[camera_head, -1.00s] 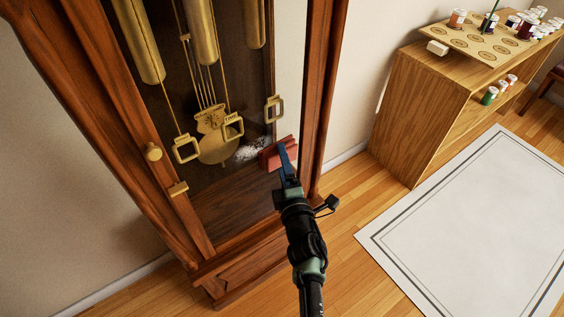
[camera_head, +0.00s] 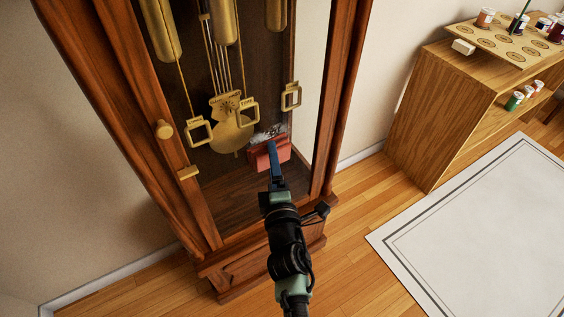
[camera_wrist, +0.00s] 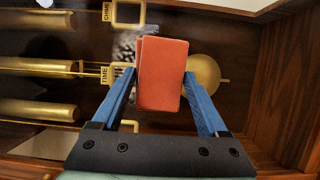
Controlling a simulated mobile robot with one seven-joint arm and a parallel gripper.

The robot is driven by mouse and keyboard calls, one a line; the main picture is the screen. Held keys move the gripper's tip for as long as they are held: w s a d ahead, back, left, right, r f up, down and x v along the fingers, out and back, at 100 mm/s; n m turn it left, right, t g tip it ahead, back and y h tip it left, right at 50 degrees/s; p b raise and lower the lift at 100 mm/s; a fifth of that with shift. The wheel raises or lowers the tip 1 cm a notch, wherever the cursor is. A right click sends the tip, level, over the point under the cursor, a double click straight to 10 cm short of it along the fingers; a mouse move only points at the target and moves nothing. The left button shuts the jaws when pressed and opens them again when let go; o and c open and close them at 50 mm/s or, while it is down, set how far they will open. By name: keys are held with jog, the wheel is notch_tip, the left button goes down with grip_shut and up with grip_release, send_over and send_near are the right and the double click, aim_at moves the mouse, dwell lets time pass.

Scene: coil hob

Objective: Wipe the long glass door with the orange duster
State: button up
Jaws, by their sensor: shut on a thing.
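The long glass door (camera_head: 235,178) is the front of a tall wooden clock case, with brass weights and a pendulum showing behind it. My gripper (camera_head: 273,150) is shut on the orange duster (camera_head: 284,152), a reddish-orange block held at the lower part of the door. In the wrist view the duster (camera_wrist: 162,74) sits between the two blue fingers and hides part of the glass. A whitish smudge (camera_head: 268,133) shows just above the duster; it also shows beside the duster in the wrist view (camera_wrist: 124,44). I cannot tell whether the duster touches the glass.
A brass knob (camera_head: 164,129) and a brass catch (camera_head: 188,172) stand out on the left door frame. A wooden shelf unit (camera_head: 440,110) with small jars is at the right. A pale rug (camera_head: 480,230) lies on the open floor.

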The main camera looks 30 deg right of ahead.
aim_at(288, 144)
jog(key=shift+s+a+f+b, duration=0.1)
jog(key=shift+a+b, duration=0.3)
jog(key=shift+a, duration=0.25)
jog(key=shift+a+f+b, duration=0.15)
jog(key=shift+a+b, duration=0.7)
jog(key=shift+b, duration=0.2)
jog(key=shift+a+b, duration=0.75)
jog(key=shift+a, duration=0.15)
jog(key=shift+a+r, duration=0.15)
jog(key=shift+r, duration=0.2)
notch_tip(288, 144, up, 2)
jog(key=shift+r+p, duration=0.1)
jog(key=shift+p, duration=1.1)
jog(key=d+p, duration=0.3)
jog(key=shift+r, duration=0.1)
jog(key=shift+w+d+p, duration=0.15)
jog(key=shift+d+p, duration=0.9)
jog(key=shift+d, duration=0.15)
jog(key=shift+w+d+p, duration=0.1)
jog(key=shift+d+p, duration=0.9)
jog(key=shift+d, duration=0.2)
jog(key=shift+d+r+p, duration=0.1)
jog(key=shift+d+p, duration=0.4)
jog(key=shift+d, duration=0.1)
jog(key=shift+d+f+p, duration=0.2)
jog(key=shift+d+p, duration=0.3)
jog(key=shift+d, duration=0.8)
